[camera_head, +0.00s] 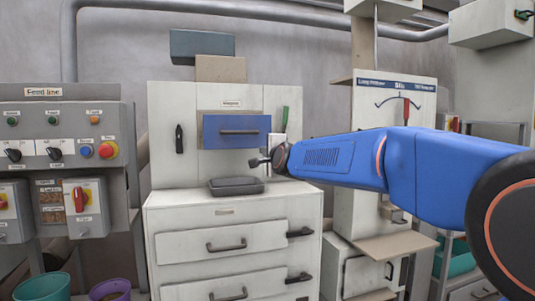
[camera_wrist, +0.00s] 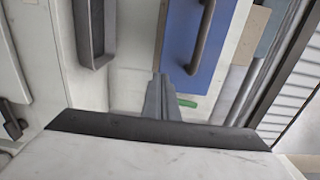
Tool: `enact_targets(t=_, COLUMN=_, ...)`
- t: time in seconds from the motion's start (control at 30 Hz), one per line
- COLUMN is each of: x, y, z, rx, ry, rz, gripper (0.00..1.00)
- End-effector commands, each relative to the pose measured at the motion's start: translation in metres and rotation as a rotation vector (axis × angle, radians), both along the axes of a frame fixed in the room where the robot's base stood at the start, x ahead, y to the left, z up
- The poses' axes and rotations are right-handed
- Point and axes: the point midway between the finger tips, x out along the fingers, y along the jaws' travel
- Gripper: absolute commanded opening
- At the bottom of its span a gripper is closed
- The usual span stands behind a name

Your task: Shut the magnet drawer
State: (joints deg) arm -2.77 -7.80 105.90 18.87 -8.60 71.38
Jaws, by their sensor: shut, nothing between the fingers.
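The magnet drawer (camera_head: 236,132) has a blue front with a dark bar handle, under a small label on the white cabinet. Its front seems to stand out from the cabinet face; how far is hard to tell. In the wrist view, the blue front (camera_wrist: 228,38) and handle are at the top, right of centre. My gripper (camera_head: 256,160) is shut and empty, just below the drawer's lower right corner in the head view. In the wrist view, the gripper fingers (camera_wrist: 161,95) point towards the area beside the blue front. Contact with it cannot be made out.
A dark tray (camera_head: 236,186) lies on the cabinet ledge below the drawer. A green-handled item (camera_head: 285,118) is right of the drawer and a black lever (camera_head: 179,139) left. White drawers (camera_head: 222,242) with dark handles are below. The feed line panel (camera_head: 62,145) stands left.

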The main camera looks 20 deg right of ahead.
Motion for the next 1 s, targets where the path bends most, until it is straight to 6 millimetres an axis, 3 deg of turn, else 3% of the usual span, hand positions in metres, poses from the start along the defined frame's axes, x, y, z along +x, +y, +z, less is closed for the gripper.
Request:
enact_targets(t=0.2, x=0.036, y=0.0, z=-0.001, rx=-0.001, ry=0.001, rz=0.0, gripper=0.0)
enact_targets(t=0.43, x=0.064, y=0.0, z=-0.001, rx=-0.001, ry=0.002, rz=0.0, gripper=0.0)
enact_targets(t=0.67, x=0.075, y=0.0, z=-0.001, rx=-0.001, ry=0.002, rz=0.0, gripper=0.0)
enact_targets(t=1.0, x=0.076, y=0.0, z=-0.001, rx=-0.001, ry=0.002, rz=0.0, gripper=0.0)
